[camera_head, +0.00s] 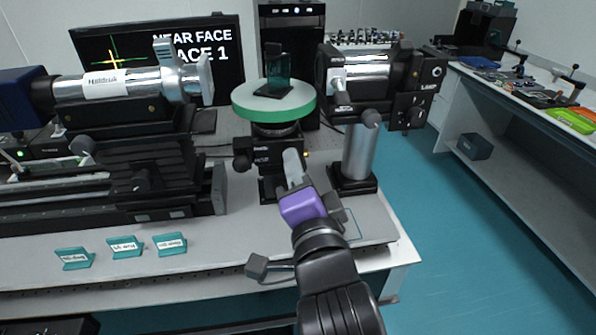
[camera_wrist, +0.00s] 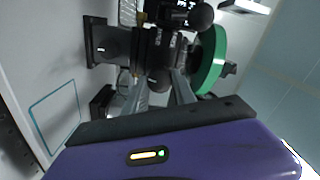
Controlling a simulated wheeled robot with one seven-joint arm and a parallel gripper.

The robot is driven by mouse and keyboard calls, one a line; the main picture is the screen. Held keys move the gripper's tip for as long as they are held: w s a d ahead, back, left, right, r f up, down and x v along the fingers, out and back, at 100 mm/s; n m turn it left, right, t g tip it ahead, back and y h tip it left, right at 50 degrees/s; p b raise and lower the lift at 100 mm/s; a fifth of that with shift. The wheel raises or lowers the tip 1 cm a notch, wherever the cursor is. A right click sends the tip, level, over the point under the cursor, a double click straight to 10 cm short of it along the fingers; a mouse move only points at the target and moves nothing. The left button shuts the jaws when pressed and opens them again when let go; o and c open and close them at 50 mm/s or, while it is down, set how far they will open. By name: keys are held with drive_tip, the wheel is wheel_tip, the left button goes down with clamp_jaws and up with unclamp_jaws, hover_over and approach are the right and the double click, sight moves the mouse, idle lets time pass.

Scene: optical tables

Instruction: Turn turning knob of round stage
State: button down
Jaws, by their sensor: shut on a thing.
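The round stage (camera_head: 249,114) has a white top and a green rim on a black mount, and carries a small dark glass-like block (camera_head: 279,74). Its green rim shows at the right of the wrist view (camera_wrist: 208,62). A dark turning knob (camera_wrist: 158,82) sits between my fingertips in the wrist view. My gripper (camera_head: 292,160), with a purple body, reaches the front of the mount from below right. It is shut on this knob; my fingers hide the knob in the head view. Another black knob (camera_head: 241,162) projects at the mount's left.
A silver-and-black collimator tube (camera_head: 130,83) stands left and a black telescope (camera_head: 365,75) on a post stands close right. A monitor (camera_head: 222,75) is behind. Several teal label stands (camera_head: 124,247) line the front. The floor (camera_head: 470,230) at right is clear.

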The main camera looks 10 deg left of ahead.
drive_tip(key=shift+f, duration=0.15)
drive_tip(key=c, duration=1)
unclamp_jaws()
drive_tip(key=v, duration=0.8)
drive_tip(key=shift+b, duration=0.3)
drive_tip(key=shift+w, duration=0.1)
